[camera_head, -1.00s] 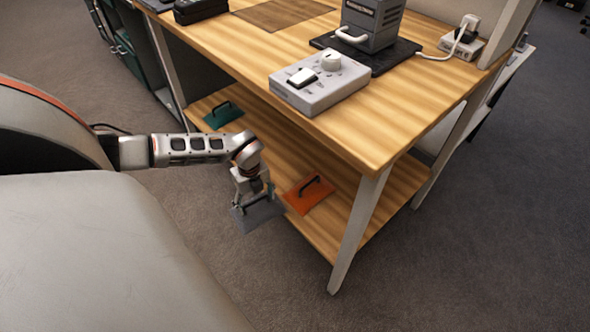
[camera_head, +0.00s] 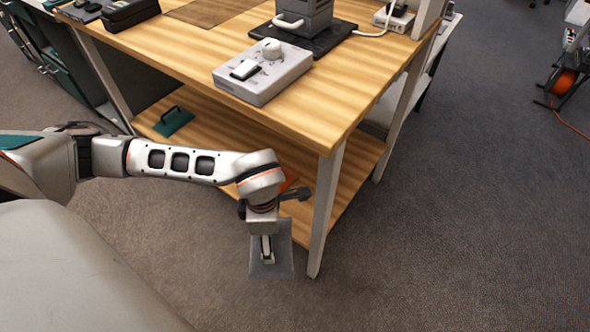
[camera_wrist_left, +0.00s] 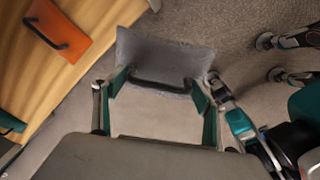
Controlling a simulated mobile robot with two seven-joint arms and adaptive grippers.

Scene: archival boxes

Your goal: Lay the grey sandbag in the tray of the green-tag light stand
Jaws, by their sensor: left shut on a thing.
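The grey sandbag (camera_head: 284,256) hangs from my left gripper (camera_head: 267,250) in the head view, above the carpet beside the table's front leg. In the left wrist view the sandbag (camera_wrist_left: 165,55) has a dark handle, and my left gripper (camera_wrist_left: 158,88) is shut on that handle with a finger at each end. My right gripper is not in view. I see no green-tag light stand or tray in these frames.
A wooden workbench (camera_head: 300,110) with a lower shelf stands close by the left arm. On the shelf lie a green bag (camera_head: 173,122) and an orange bag (camera_wrist_left: 58,43), partly hidden in the head view. An orange reel (camera_head: 564,82) stands far right. Open carpet (camera_head: 450,220) lies right.

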